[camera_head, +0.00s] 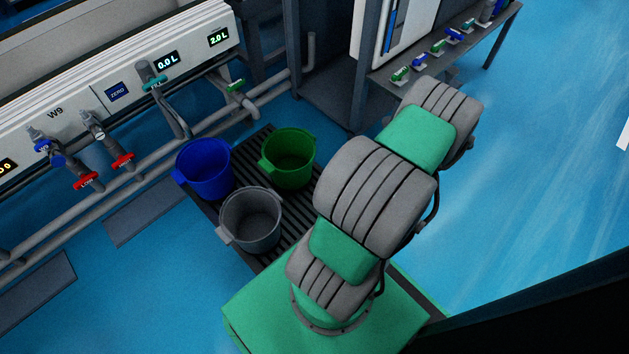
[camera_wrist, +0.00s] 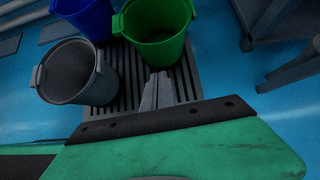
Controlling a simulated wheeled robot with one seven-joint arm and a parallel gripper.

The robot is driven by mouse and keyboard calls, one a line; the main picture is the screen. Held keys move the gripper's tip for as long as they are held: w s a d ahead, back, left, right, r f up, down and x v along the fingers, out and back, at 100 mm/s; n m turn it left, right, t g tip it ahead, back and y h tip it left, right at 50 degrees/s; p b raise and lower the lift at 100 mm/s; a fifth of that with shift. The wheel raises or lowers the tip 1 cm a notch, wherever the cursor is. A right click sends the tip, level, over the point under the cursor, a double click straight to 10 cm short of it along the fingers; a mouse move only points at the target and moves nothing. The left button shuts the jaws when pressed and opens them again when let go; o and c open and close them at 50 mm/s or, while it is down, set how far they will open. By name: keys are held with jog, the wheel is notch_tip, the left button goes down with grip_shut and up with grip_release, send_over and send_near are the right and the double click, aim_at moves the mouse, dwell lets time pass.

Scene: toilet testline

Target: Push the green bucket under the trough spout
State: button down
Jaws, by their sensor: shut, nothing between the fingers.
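The green bucket (camera_head: 288,158) stands upright on a dark slatted grate, to the right of the blue bucket (camera_head: 205,168) and behind the grey bucket (camera_head: 251,219). It also shows in the wrist view (camera_wrist: 156,22), cut by the top edge. My gripper (camera_wrist: 158,78) is shut and empty in the wrist view, in front of the green bucket and right of the grey one. I cannot tell whether it touches the green bucket. In the head view my gripper is hidden behind my arm. Spouts with taps hang from the white trough panel, one (camera_head: 176,115) near the blue bucket.
The grate (camera_head: 275,238) lies on a blue floor. Pipes (camera_head: 140,170) run along the trough's base on the left. A green-valved pipe (camera_head: 237,87) is behind the buckets. A bench (camera_head: 440,50) with several colored valves stands at the back right. The right-hand floor is clear.

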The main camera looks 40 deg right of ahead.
jog(key=w+r+b+x, duration=0.1)
jog(key=b+x, duration=0.5)
jog(key=x, duration=0.6)
jog(key=shift+w+b, duration=0.4)
jog(key=shift+w, duration=0.25)
jog(key=shift+d+r, duration=0.1)
jog(key=shift+d, duration=0.05)
